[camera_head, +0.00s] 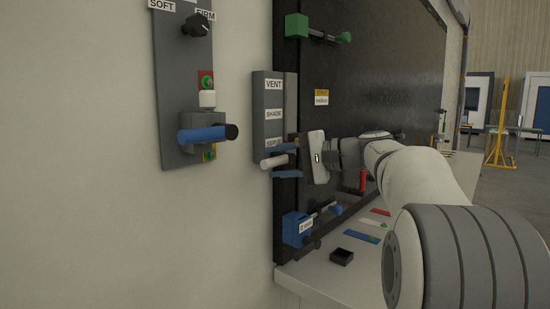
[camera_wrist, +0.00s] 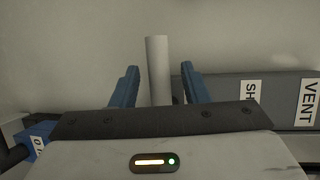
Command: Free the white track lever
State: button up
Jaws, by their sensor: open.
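The white track lever (camera_head: 272,162) is a short white rod that sticks out by the lowest label of the grey VENT/SHADE panel (camera_head: 268,97). In the wrist view the white lever (camera_wrist: 157,62) stands upright in the picture, between the two blue fingers. My gripper (camera_head: 286,161) is open around the lever, one finger above it and one below it in the head view. In the wrist view my gripper (camera_wrist: 159,69) shows a gap on both sides of the lever. The lever's base is hidden behind my gripper.
A grey panel (camera_head: 174,84) at the left carries a black knob (camera_head: 196,25), a white knob (camera_head: 207,98) and a blue-handled lever (camera_head: 204,134). A blue block (camera_head: 297,229) sits below my gripper. A small black tray (camera_head: 342,256) lies on the ledge (camera_head: 322,283).

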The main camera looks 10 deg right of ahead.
jog(key=shift+w+a+f, duration=0.15)
jog(key=shift+w+a, duration=0.15)
jog(key=shift+a, duration=0.25)
grip_shut()
